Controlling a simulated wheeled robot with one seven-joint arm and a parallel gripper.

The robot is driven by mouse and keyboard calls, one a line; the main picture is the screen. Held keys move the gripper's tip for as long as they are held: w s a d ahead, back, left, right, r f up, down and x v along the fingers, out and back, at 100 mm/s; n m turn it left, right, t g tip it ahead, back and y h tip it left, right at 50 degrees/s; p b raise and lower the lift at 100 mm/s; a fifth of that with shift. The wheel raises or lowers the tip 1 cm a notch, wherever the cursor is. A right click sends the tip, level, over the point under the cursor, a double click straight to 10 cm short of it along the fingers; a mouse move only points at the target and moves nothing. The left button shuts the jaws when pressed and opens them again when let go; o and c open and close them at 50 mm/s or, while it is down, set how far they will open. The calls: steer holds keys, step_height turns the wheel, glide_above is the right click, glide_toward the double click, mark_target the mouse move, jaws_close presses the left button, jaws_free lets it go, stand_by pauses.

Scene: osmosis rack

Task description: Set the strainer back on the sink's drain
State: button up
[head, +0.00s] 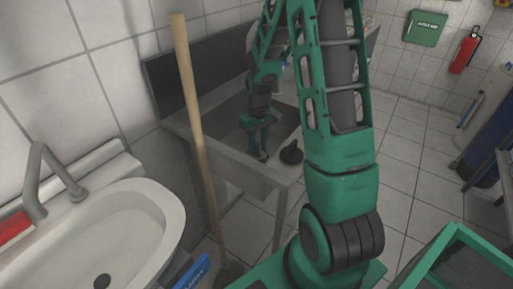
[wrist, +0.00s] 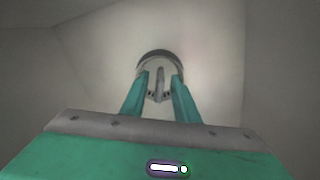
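The strainer (wrist: 160,83) seems to be the round grey piece with an upright post and small dark holes, seen between my fingers in the wrist view. My gripper (wrist: 160,76) points down at it, with one teal finger on each side of the post and gaps showing between. In the head view my gripper (head: 257,147) is down inside the metal sink (head: 232,108). The drain is not clearly seen; a round dark-edged rim (wrist: 160,54) shows just beyond the fingertips. I cannot tell whether the strainer sits in it.
A dark round rubber-like piece (head: 291,154) is at the sink's right side. A wooden pole (head: 190,95) stands in front of the sink. A white washbasin (head: 150,205) with a tap (head: 45,180) is at left. A green-edged bin (head: 465,260) is at lower right. Tiled floor is open at right.

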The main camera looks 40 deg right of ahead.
mark_target(258, 143)
step_height(258, 143, up, 11)
steer(key=shift+r, duration=0.35)
stand_by(0.5)
steer(key=s+r+m, duration=0.1)
steer(key=s+r, duration=0.2)
steer(key=s, duration=0.2)
steer(key=s+r+m, duration=0.1)
steer(key=s+r, duration=0.2)
steer(key=s, duration=0.2)
steer(key=s+r+m, duration=0.1)
steer(key=s+r, duration=0.2)
steer(key=s, duration=0.2)
steer(key=shift+s+a, duration=0.3)
steer(key=shift+a, duration=0.05)
steer(key=shift+m, duration=0.9)
steer(key=s, duration=0.4)
steer(key=s+a, duration=0.1)
steer(key=s, duration=0.1)
steer(key=shift+s+r, duration=0.3)
steer(key=shift+r, duration=0.05)
steer(key=s+a+f+m, duration=0.1)
steer(key=s, duration=0.5)
steer(key=shift+s+f, duration=0.15)
steer(key=shift+f, duration=0.25)
